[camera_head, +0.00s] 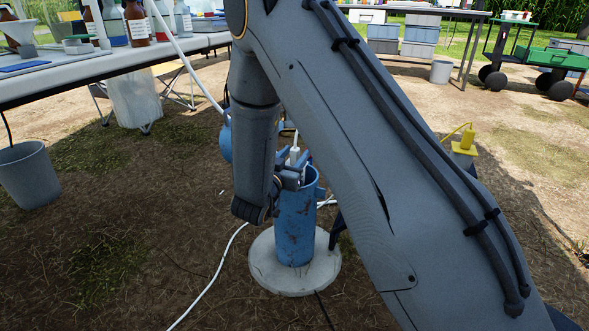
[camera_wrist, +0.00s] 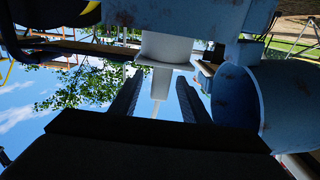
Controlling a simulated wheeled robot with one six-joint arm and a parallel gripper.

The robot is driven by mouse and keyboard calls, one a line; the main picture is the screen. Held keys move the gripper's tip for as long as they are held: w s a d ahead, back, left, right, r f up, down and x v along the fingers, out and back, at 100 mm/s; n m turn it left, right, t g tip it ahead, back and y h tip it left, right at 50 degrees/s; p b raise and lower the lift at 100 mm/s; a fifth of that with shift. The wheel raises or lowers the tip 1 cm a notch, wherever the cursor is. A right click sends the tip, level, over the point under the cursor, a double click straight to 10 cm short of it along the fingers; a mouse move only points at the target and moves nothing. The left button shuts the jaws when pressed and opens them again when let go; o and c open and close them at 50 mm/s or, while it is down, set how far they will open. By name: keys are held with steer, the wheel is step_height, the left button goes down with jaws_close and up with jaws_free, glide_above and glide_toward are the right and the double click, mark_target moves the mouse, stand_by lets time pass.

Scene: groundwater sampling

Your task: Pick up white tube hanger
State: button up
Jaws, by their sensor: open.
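The white tube hanger (camera_head: 294,155) shows as a small upright white piece at the top of the blue well casing (camera_head: 295,228), which stands on a round concrete pad (camera_head: 268,270). My gripper (camera_head: 291,178) is at the casing's top, partly hidden by my arm. In the wrist view, my gripper's two dark fingers (camera_wrist: 159,80) are spread apart. The white hanger (camera_wrist: 161,82) shows in the gap between them, with a wider white part (camera_wrist: 167,48) above. I cannot tell whether the fingers touch it. The blue round lid (camera_wrist: 305,103) is at the right of the wrist view.
A table (camera_head: 110,62) with bottles is at upper left. A grey bucket (camera_head: 28,176) stands at the left edge. A white hose (camera_head: 214,280) runs over the ground. A yellow-topped post (camera_head: 464,146) stands at right. Bare ground lies open at lower left.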

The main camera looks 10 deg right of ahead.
steer(key=shift+w, duration=0.2)
jaws_close()
steer(key=shift+r, duration=0.1)
